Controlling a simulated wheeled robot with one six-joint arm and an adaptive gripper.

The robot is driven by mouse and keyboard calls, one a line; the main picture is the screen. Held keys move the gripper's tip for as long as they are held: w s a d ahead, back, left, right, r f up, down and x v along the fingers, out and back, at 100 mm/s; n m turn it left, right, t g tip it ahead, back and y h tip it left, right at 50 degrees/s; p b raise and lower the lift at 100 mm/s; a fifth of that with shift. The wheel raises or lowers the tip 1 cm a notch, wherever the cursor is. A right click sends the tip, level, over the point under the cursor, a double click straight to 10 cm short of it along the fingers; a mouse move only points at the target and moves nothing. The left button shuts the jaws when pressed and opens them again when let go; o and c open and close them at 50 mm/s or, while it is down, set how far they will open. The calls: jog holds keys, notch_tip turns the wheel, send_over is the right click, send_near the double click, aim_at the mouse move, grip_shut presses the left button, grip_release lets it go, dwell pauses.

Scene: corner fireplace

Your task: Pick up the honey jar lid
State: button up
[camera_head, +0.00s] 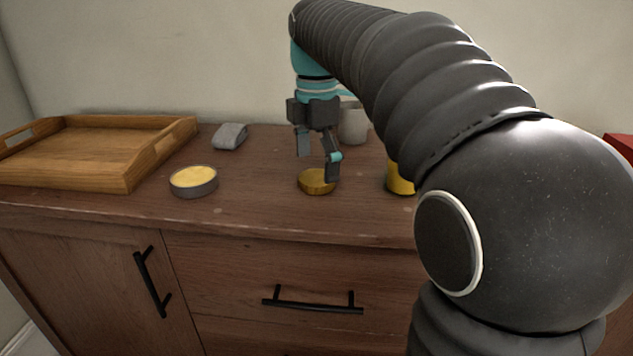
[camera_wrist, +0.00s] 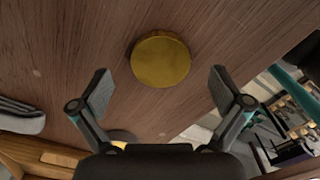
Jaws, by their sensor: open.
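The honey jar lid, a round gold disc (camera_head: 315,183), lies flat on the wooden cabinet top near its front edge. In the wrist view the lid (camera_wrist: 160,60) shows whole, ahead of and between my fingertips. My gripper (camera_head: 318,166) points down close to the lid. One finger is at the lid's right side in the head view; I cannot tell whether it touches. In the wrist view the gripper (camera_wrist: 158,82) is open, with nothing between its fingers. A yellow object (camera_head: 400,180), possibly the honey jar, is partly hidden behind my arm.
A wooden tray (camera_head: 128,178) stands at the left. A grey tin with yellow contents (camera_head: 194,182) sits left of the lid. A grey folded item (camera_head: 230,136) and a pale cup (camera_head: 353,124) are farther back. The top's front edge is close to the lid.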

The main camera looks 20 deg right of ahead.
jog(key=shift+f, duration=0.85)
jog(key=c, duration=0.9)
jog(key=shift+o, duration=0.2)
